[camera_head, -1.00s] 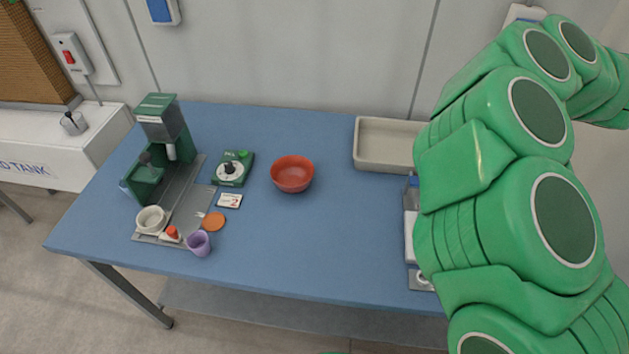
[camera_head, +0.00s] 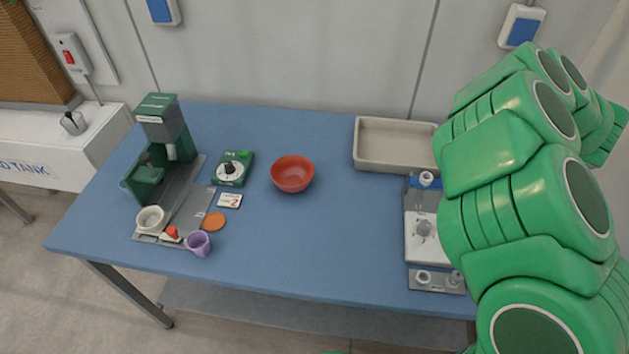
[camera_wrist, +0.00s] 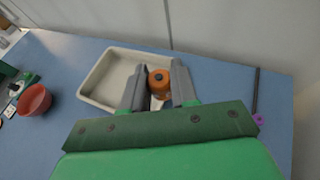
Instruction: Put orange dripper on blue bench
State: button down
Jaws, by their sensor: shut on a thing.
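The orange dripper (camera_wrist: 159,80) shows in the wrist view as an orange round body with a dark centre. It sits between the two grey fingers of my gripper (camera_wrist: 158,88), which is shut on it. The dripper appears in front of the blue bench and near the right side of the pale tray; its height above the bench is hard to tell. The blue bench (camera_head: 340,240) fills the middle of the head view. In the head view my green arm covers the right side, and neither gripper nor dripper can be seen there.
The pale tray (camera_head: 362,161) stands at the bench's back, a red bowl (camera_head: 293,174) left of it. A grey-white device (camera_head: 422,240) is at the right. A green machine (camera_head: 165,135), green timer (camera_head: 232,168) and purple cup (camera_head: 199,243) stand left. The middle front is clear.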

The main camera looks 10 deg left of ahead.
notch_tip(320, 180, down, 7)
jog(key=shift+f, duration=0.15)
jog(key=w+d+f, duration=0.1)
jog(key=w+f, duration=0.1)
jog(key=w, duration=0.2)
jog(key=w+d+f, duration=0.1)
jog(key=w+f, duration=0.2)
jog(key=w, duration=0.1)
jog(key=w+d+f, duration=0.1)
jog(key=w+f, duration=0.2)
jog(key=w, duration=0.1)
jog(key=shift+w+f, duration=0.2)
jog(key=shift+w, duration=0.05)
jog(key=shift+w+d+f, duration=0.1)
jog(key=shift+w+f, duration=0.2)
jog(key=shift+f, duration=0.2)
jog(key=shift+w+d+f, duration=0.1)
jog(key=shift+w+f, duration=0.15)
jog(key=shift+f, duration=1.5)
jog(key=shift+f, duration=0.1)
jog(key=c, duration=0.8)
grip_release()
jog(key=shift+c, duration=0.2)
